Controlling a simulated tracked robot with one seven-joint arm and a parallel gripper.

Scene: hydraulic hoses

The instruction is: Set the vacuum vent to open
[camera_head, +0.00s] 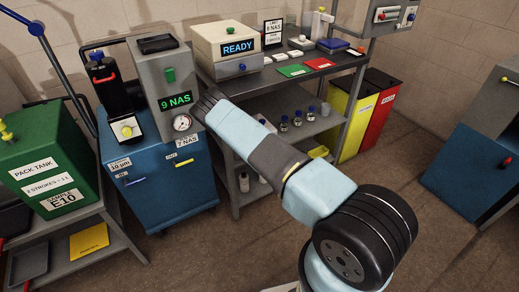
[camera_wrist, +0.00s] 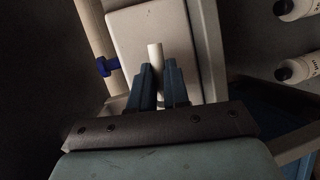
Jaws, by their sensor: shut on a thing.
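In the wrist view my gripper (camera_wrist: 159,75) has its two blue fingers closed on a short white rod-like handle (camera_wrist: 154,51). The handle's upper end sticks out past the fingertips, in front of a pale flat panel (camera_wrist: 150,25). No label reading vacuum vent can be made out, so I cannot tell from lettering which part is the vent. In the head view the dark end of my arm (camera_head: 207,103) reaches to the right side of the grey unit (camera_head: 165,75) on the blue cart (camera_head: 170,180). My fingers and the handle are hidden there.
A pale pipe with a blue knob (camera_wrist: 107,67) runs just left of the handle. White bottles (camera_wrist: 296,69) stand to the right. The head view shows a gauge (camera_head: 182,123), a "9 NAS" display (camera_head: 175,101) and a bench rack (camera_head: 255,95) close to my arm.

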